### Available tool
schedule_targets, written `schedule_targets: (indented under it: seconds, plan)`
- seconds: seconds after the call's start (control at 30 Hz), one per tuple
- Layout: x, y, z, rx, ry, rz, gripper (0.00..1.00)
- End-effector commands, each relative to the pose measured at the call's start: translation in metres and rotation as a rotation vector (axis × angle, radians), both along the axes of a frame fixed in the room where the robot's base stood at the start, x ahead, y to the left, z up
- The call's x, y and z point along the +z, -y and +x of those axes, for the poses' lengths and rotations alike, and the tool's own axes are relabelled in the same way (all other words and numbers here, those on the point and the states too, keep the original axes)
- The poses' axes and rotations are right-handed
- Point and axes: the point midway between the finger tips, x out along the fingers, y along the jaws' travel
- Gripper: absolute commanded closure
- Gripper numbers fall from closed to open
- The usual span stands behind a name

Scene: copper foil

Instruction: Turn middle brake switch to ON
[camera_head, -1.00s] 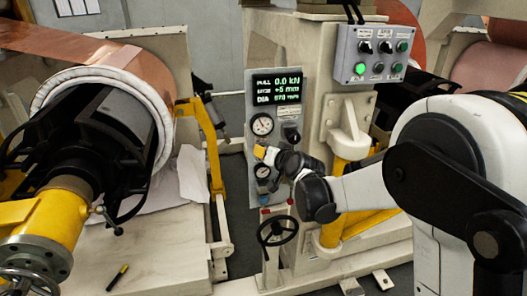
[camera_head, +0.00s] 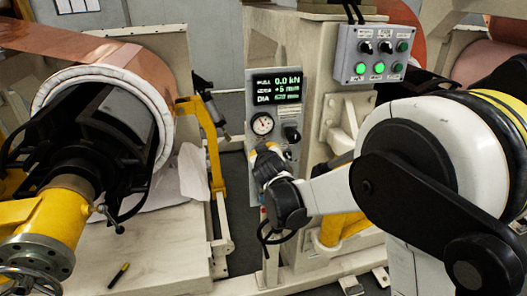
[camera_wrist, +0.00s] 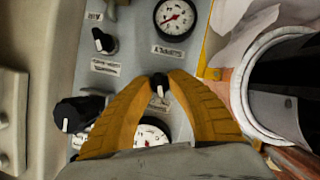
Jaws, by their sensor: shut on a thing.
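My gripper (camera_wrist: 160,84) is shut on a small black knob with a white mark (camera_wrist: 159,90), on the grey instrument panel (camera_wrist: 128,58). The knob stands between two gauges in the wrist view, and the fingertips touch its sides. In the head view my gripper (camera_head: 258,156) is at the panel (camera_head: 255,93), below the upper gauge, and hides the knob. Another small black knob (camera_wrist: 103,40) and a large black knob (camera_wrist: 78,113) are left of it in the wrist view. I cannot read which label belongs to the held knob.
A control box (camera_head: 372,56) with lit green lamps hangs at upper right. A display (camera_head: 277,88) tops the panel. The copper roll (camera_head: 105,80) and a yellow frame (camera_head: 204,145) stand left. My arm covers the right side.

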Motion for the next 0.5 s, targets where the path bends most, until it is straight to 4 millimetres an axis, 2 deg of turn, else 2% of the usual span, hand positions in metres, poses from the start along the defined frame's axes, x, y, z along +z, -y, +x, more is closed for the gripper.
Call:
schedule_targets:
  seconds: [0.23,0.5]
  plan:
    - [-0.0014,0.0,-0.0004,-0.001,0.026,-0.102,1.0]
    - [-0.0012,0.0004,-0.0003,-0.001,0.037,-0.139,1.0]
